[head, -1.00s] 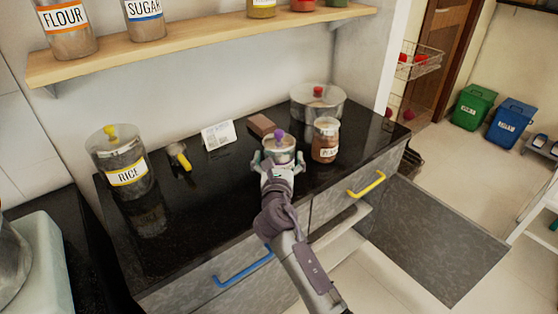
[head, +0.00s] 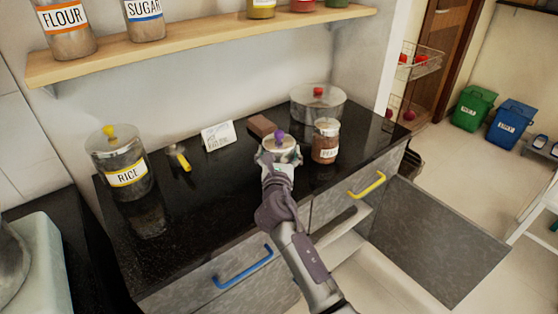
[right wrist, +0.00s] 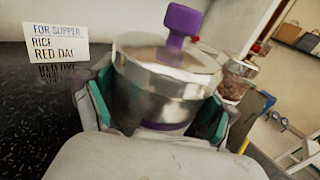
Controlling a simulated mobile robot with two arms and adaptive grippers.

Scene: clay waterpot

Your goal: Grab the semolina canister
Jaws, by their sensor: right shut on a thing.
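A canister with a silvery lid, a purple knob and a purple band (right wrist: 165,80) fills the middle of the right wrist view. In the head view the canister (head: 280,144) is at the middle of the dark counter, its label hidden. My right gripper (head: 278,158) is shut around it from the front, with green-padded fingers on both sides in the right wrist view (right wrist: 160,108). The canister is upright; whether it touches the counter cannot be told. My left gripper is not in view.
A jar with brown contents (head: 326,142) stands close on the right, with a large lidded glass pot (head: 318,102) behind. A brown block (head: 262,126), a note card (head: 218,136) and a rice canister (head: 122,165) are left. A shelf (head: 200,42) overhangs the back.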

